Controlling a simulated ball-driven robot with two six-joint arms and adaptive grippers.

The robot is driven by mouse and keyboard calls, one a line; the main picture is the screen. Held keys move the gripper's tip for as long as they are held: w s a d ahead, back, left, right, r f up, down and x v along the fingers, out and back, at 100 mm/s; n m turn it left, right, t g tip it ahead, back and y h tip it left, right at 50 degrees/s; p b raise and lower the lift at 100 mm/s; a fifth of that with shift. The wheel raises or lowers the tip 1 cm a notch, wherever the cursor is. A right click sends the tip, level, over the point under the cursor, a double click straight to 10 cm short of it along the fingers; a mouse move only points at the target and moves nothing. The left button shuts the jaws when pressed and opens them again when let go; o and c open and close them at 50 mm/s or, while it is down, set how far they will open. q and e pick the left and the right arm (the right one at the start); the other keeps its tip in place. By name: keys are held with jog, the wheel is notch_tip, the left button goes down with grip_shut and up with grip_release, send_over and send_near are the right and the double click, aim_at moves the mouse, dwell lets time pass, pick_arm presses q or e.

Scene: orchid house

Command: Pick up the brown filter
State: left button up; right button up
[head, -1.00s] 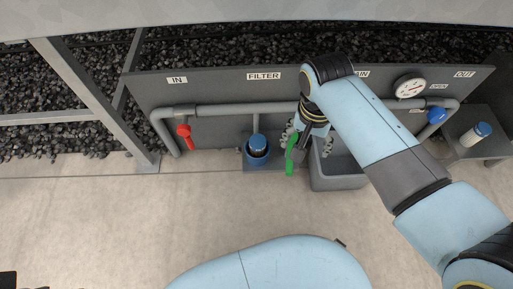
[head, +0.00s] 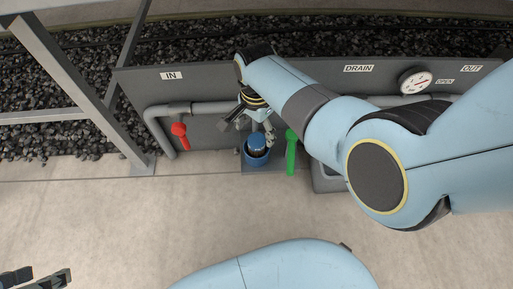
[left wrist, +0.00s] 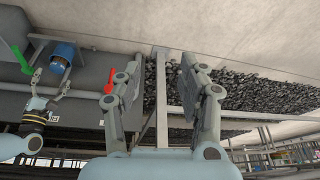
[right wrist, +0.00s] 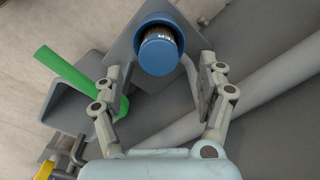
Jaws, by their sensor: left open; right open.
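The filter (right wrist: 160,32) stands in an open blue housing (right wrist: 181,24) in the right wrist view; its dark brownish side shows lettering, and a blue cap (right wrist: 159,53) is on its near end. In the head view the blue housing (head: 256,159) stands on the floor side of the grey panel. My right gripper (right wrist: 163,80) is open and empty, with the housing just beyond and between its fingertips, apart from them. In the head view this gripper (head: 250,122) is just above the housing. My left gripper (left wrist: 160,85) is open and empty, far from the filter.
A green lever (head: 291,152) stands close right of the housing. A red lever (head: 180,130) and grey pipe (head: 158,125) are to the left. A grey basin (head: 325,180) is partly hidden by my right arm. A gauge (head: 415,81) sits on the panel. Pale floor (head: 110,210) in front is clear.

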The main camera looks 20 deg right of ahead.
aim_at(257, 139)
notch_tip(257, 139, down, 3)
jog(key=shift+s+f+b, duration=0.1)
jog(key=shift+s+b, duration=0.05)
jog(key=shift+b, duration=1)
jog(key=shift+f+b, duration=0.45)
jog(key=shift+f, duration=0.15)
pick_arm(q)
notch_tip(257, 139, down, 7)
jog(key=w+t, duration=0.2)
jog(key=t, duration=0.2)
jog(key=shift+r+t, duration=0.2)
jog(key=shift+t, duration=0.1)
pick_arm(e)
jog(key=shift+f, duration=0.2)
pick_arm(q)
jog(key=shift+w, duration=0.1)
pick_arm(e)
jog(key=c, duration=1.3)
pick_arm(q)
jog(key=shift+r, duration=0.1)
